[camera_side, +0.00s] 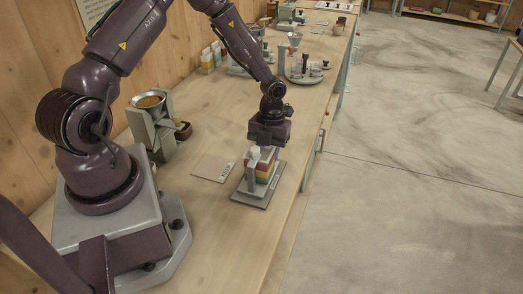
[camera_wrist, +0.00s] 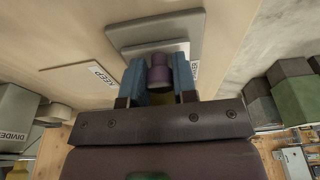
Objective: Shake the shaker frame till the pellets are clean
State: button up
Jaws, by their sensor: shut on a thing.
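The shaker frame (camera_side: 263,169) is a small stack of red, yellow and green layers with a pale top, beside a light grey upright. It stands over a grey base plate (camera_side: 249,199) near the bench's right edge; I cannot tell whether it touches the plate. My gripper (camera_side: 265,148) points down at its top and is shut on it. In the wrist view, my two blue fingers (camera_wrist: 159,82) flank a purple knob-like part (camera_wrist: 160,72), with the grey plate (camera_wrist: 155,30) beyond. Pellets inside the frame are hidden.
A grey stand with a bowl of yellow-brown material (camera_side: 149,101) is farther left. Bottles (camera_side: 211,57) and a round tray of vessels (camera_side: 304,74) stand behind.

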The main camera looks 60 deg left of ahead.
jog(key=shift+s+d, duration=0.4)
jog(key=shift+d, duration=0.05)
jog(key=shift+w+a, duration=1)
jog(key=shift+a, duration=0.05)
jog(key=shift+s+d, duration=1.05)
jog(key=shift+w+a, duration=1.05)
jog(key=shift+w, duration=0.05)
jog(key=shift+s+d, duration=0.5)
jog(key=o, duration=0.8)
jog(key=shift+r, duration=3)
jog(key=shift+a, duration=0.1)
